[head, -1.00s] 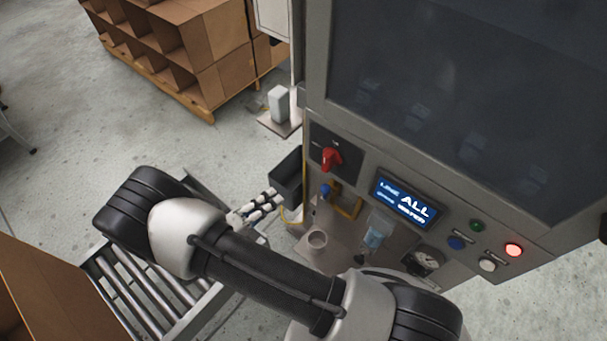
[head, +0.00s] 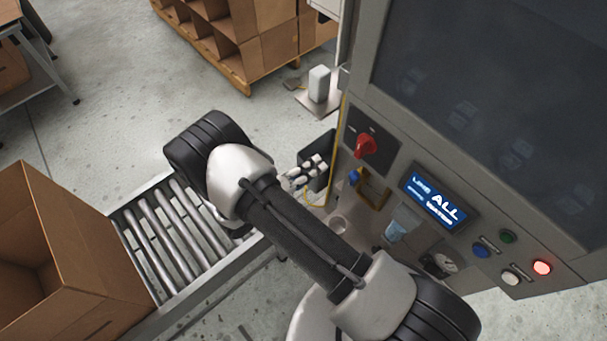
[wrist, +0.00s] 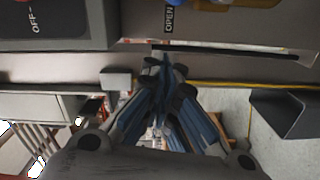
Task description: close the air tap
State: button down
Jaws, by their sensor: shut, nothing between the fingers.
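The air tap's blue handle (head: 354,177) shows on the lower front of the grey machine, under a red rotary switch, beside a brass-coloured fitting. In the wrist view a small part of a blue piece (wrist: 208,3) shows at the top edge, beside a label reading OPEN (wrist: 170,15). My gripper (head: 318,163) is just left of the blue handle and apart from it, in front of a dark bin. In the wrist view its fingers (wrist: 166,68) are together and empty, below the label. The handle's exact angle is too small to tell.
The red switch (head: 366,146) and a lit display (head: 439,202) are on the machine front. The dark bin (head: 329,145) is behind my gripper. A roller conveyor (head: 165,235) with a cardboard box (head: 75,250) lies left.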

aim_at(355, 179)
jog(key=d, duration=0.3)
jog(key=s+d, duration=0.1)
jog(key=d, duration=0.1)
jog(key=shift+d+f, duration=0.3)
jog(key=shift+f, duration=0.1)
jog(key=shift+s+d+r+m+b, duration=0.3)
jog(key=shift+m+b, duration=0.2)
jog(key=shift+m, duration=0.2)
jog(key=s+d+m+b, duration=0.1)
jog(key=s+d+b, duration=0.3)
jog(key=s+b, duration=0.1)
jog(key=shift+s+d+f+m, duration=0.3)
jog(key=shift+s+f, duration=0.05)
jog(key=shift+s, duration=0.45)
dwell(1.4)
